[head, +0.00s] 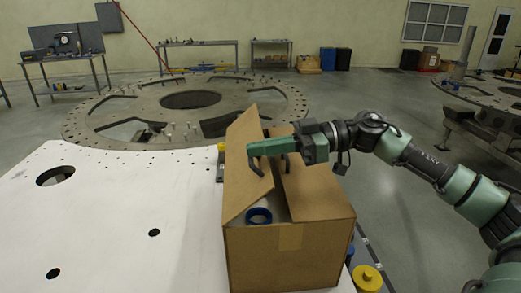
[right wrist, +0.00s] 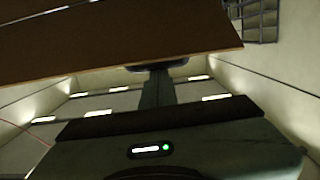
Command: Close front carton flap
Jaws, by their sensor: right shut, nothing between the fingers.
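The brown cardboard carton (head: 275,262) stands at the right end of the white plate, with its top partly open. Its left flap (head: 238,178) stands up at a slant. Its right flap (head: 318,188) lies tilted over the right part of the opening. A blue ring-shaped item (head: 259,215) shows inside, through the gap between the flaps. My right gripper (head: 268,160) is above the opening between the two flaps, shut and empty. In the right wrist view a brown cardboard panel (right wrist: 120,42) crosses the top, close to the gripper; I cannot tell whether they touch. My left gripper is out of view.
The white plate (head: 110,220) with round holes spreads left of the carton. A yellow-topped item (head: 366,277) stands close by the carton's right front. A large metal ring (head: 190,100) lies behind.

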